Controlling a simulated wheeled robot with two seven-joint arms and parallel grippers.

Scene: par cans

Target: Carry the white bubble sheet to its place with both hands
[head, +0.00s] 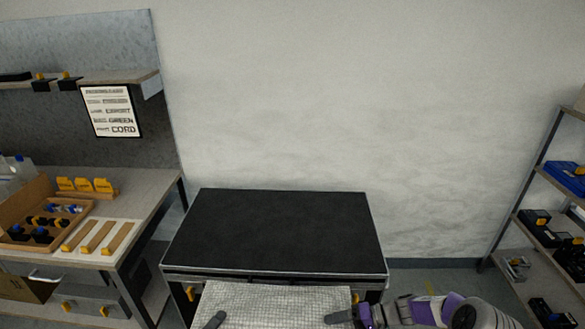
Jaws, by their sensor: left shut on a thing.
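The white bubble sheet (278,301) shows at the bottom middle of the head view, in front of the near edge of a black-topped case (275,230). Its near part is cut off by the frame. My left gripper (215,320) is at the sheet's left side, shut on it, with only a dark fingertip in view. My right gripper (341,317) is at the sheet's right side, with a dark finger lying over it. The sheet spans flat between both grippers. The lower fingers are hidden.
A workbench (145,190) with a wooden tray (45,205) and yellow-ended strips stands on the left. A shelf rack (540,128) with dark and blue bins stands on the right. The case top is bare, and floor shows between case and rack.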

